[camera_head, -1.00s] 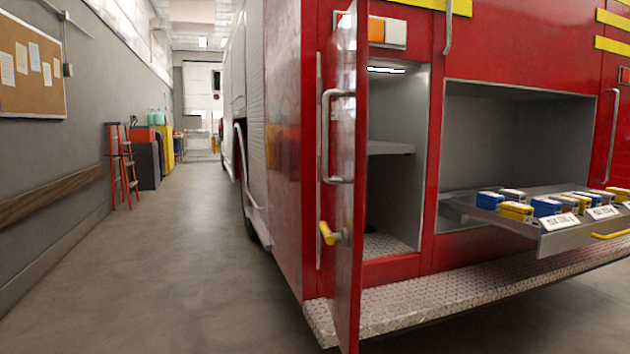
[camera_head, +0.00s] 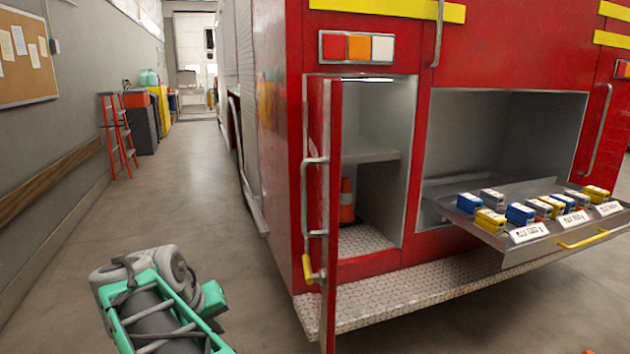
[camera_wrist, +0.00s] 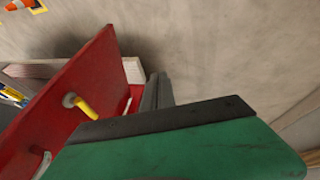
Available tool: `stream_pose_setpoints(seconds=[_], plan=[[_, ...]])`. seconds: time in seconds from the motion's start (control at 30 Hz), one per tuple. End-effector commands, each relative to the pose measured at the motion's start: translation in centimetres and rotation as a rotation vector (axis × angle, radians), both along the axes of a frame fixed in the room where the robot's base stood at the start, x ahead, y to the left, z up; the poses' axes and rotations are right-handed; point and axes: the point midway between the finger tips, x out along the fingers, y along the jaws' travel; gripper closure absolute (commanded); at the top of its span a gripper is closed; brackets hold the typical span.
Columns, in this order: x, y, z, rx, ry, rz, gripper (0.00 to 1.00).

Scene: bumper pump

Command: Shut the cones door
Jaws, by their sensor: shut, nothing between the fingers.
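The cones door (camera_head: 322,190) is a narrow red panel standing open, seen almost edge-on in the head view. It carries a grey bar handle and a yellow lever (camera_head: 312,272). Behind it, an orange cone (camera_head: 346,203) stands partly hidden in the open compartment (camera_head: 377,190). In the wrist view the door (camera_wrist: 60,110) slants across the left, with its yellow lever (camera_wrist: 80,105) facing the camera. My gripper (camera_wrist: 158,92) is shut and empty, just right of the door; I cannot tell whether they touch. My gripper's fingers are not clear in the head view.
A pulled-out tray (camera_head: 505,240) of coloured packs juts out right of the compartment. A diamond-plate step (camera_head: 390,290) runs below. A red ladder (camera_head: 118,135) stands at the left wall. The floor left of the truck is mostly clear.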

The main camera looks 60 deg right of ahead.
Motion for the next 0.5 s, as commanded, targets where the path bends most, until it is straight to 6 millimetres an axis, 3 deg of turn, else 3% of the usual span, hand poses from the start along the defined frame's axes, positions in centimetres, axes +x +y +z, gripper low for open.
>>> stream_pose_setpoints(seconds=[0.03,0.1,0.2,0.33,0.5], plan=[[-1.0,-2.6,6.8,-0.029,0.004,-0.077,1.0],[-2.7,-5.8,11.6,-0.069,0.014,-0.18,1.0],[-5.2,-9.2,16.9,-0.114,0.031,-0.306,1.0],[-7.6,-11.6,20.6,-0.147,0.047,-0.41,1.0],[-8.6,-12.6,20.5,-0.158,0.056,-0.447,1.0]])
